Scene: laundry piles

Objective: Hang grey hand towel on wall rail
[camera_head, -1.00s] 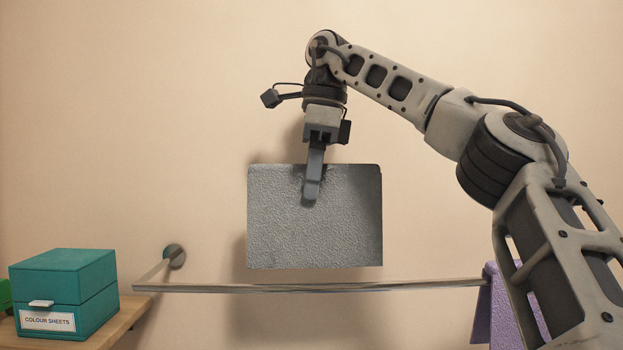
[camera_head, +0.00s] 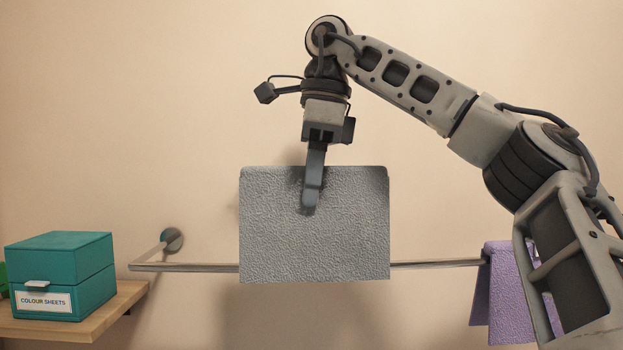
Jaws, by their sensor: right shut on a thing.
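The grey hand towel (camera_head: 315,245) hangs flat in the middle of the head view, its top edge level. My right gripper (camera_head: 312,195) comes down from above and is shut on the towel's upper edge near its middle. The wall rail (camera_head: 185,267) is a thin metal bar running across the view. The towel's lower part is in front of the rail and hides its middle stretch. The towel's top edge is above the rail, and its bottom edge a little below it. I cannot tell whether towel and rail touch. My left gripper is not in view.
A purple towel (camera_head: 507,285) hangs over the rail's right end, partly behind my right arm. A teal box labelled "COLOUR SHEETS" (camera_head: 85,270) stands on a wooden shelf (camera_head: 90,328) at the left. The rail is bare left of the grey towel.

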